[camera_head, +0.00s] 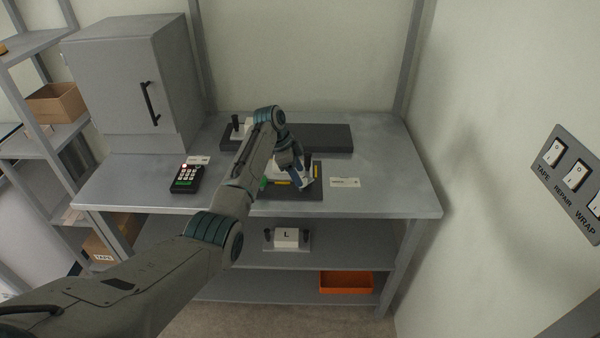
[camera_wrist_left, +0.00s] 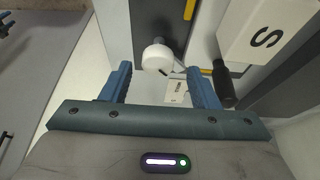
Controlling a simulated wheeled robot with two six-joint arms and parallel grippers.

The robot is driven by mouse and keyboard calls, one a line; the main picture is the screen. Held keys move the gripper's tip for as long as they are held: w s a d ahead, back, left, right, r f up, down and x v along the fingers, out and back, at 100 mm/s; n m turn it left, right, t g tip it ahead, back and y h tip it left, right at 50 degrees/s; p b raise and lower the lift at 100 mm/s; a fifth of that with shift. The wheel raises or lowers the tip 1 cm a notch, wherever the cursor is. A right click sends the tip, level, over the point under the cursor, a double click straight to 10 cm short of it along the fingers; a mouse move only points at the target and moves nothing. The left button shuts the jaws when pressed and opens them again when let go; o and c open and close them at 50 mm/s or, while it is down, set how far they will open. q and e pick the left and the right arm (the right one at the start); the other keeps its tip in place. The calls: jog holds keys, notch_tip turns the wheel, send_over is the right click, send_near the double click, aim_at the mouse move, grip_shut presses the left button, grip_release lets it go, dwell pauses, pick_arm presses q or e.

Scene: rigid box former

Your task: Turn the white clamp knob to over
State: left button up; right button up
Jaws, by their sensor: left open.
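The white clamp knob (camera_wrist_left: 157,57) shows in the left wrist view, round and on a grey shaft, between and just beyond the two blue fingers of my left gripper (camera_wrist_left: 160,78). The fingers are apart, with a gap on each side of the knob; I see no contact. In the head view my left gripper (camera_head: 303,179) is low over the dark fixture plate (camera_head: 311,194) on the bench, and I cannot clearly separate the knob from it there. A white block marked S (camera_wrist_left: 265,32) with a black handle (camera_wrist_left: 222,85) is right of the knob. My right gripper is not in view.
A keypad (camera_head: 187,179) and a grey cabinet (camera_head: 140,85) stand left on the bench (camera_head: 393,190). A dark rail (camera_head: 325,137) lies behind. A block marked L (camera_head: 286,238) and an orange bin (camera_head: 346,282) are below. The bench's right end is clear; switches (camera_head: 575,176) are on the wall.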

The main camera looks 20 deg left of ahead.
pick_arm(q)
jog(key=shift+d+f, duration=0.15)
jog(key=shift+f, duration=0.3)
jog(key=shift+s+d+f, duration=0.1)
jog(key=shift+d+f, duration=0.15)
jog(key=shift+f, duration=0.15)
